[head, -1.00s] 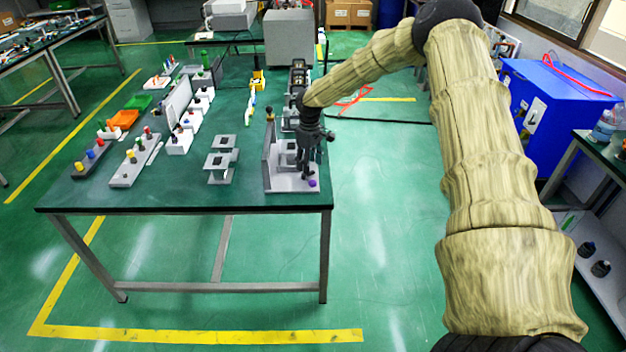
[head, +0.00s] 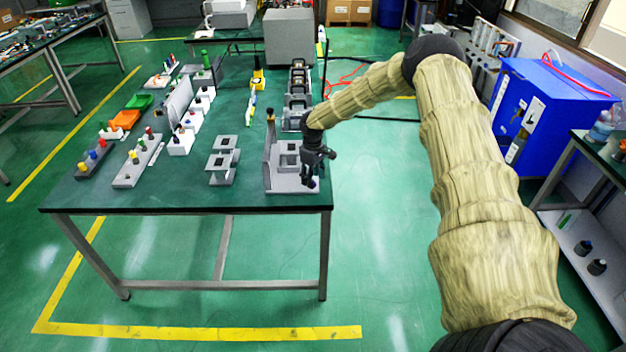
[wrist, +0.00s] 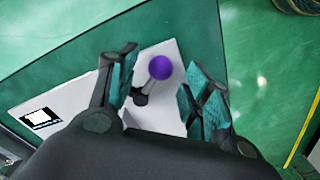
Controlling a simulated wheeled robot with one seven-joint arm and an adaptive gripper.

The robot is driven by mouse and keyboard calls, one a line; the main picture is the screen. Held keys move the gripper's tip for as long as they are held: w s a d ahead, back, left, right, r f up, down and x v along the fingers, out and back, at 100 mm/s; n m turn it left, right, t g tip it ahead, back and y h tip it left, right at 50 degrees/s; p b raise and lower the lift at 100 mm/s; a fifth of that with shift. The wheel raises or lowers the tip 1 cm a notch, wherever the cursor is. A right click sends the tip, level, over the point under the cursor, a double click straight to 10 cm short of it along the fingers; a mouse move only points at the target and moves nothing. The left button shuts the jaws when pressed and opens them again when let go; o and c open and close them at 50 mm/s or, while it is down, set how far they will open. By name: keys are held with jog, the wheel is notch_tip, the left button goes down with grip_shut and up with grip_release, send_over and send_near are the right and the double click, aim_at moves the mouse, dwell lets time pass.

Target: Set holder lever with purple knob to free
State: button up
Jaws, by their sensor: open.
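The purple knob (wrist: 160,67) tops a short grey lever (wrist: 147,87) on the light grey holder plate (wrist: 165,113) in the wrist view. The lever leans toward the upper right of that picture. My gripper (wrist: 157,80) is open, with one finger on each side of the lever and knob; I see gaps on both sides. In the head view my gripper (head: 312,183) is over the right front part of the grey holder (head: 280,187), at the table's right front corner. The knob is hidden behind my gripper there.
The holder has an upright grey wall (head: 268,158) on its left. Grey stands (head: 222,165) are further left on the green table (head: 200,198). More grey fixtures (head: 296,98) stand behind the holder. Floor to the table's right is free.

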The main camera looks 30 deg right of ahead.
jog(key=shift+f+p, duration=0.3)
jog(key=shift+f, duration=0.8)
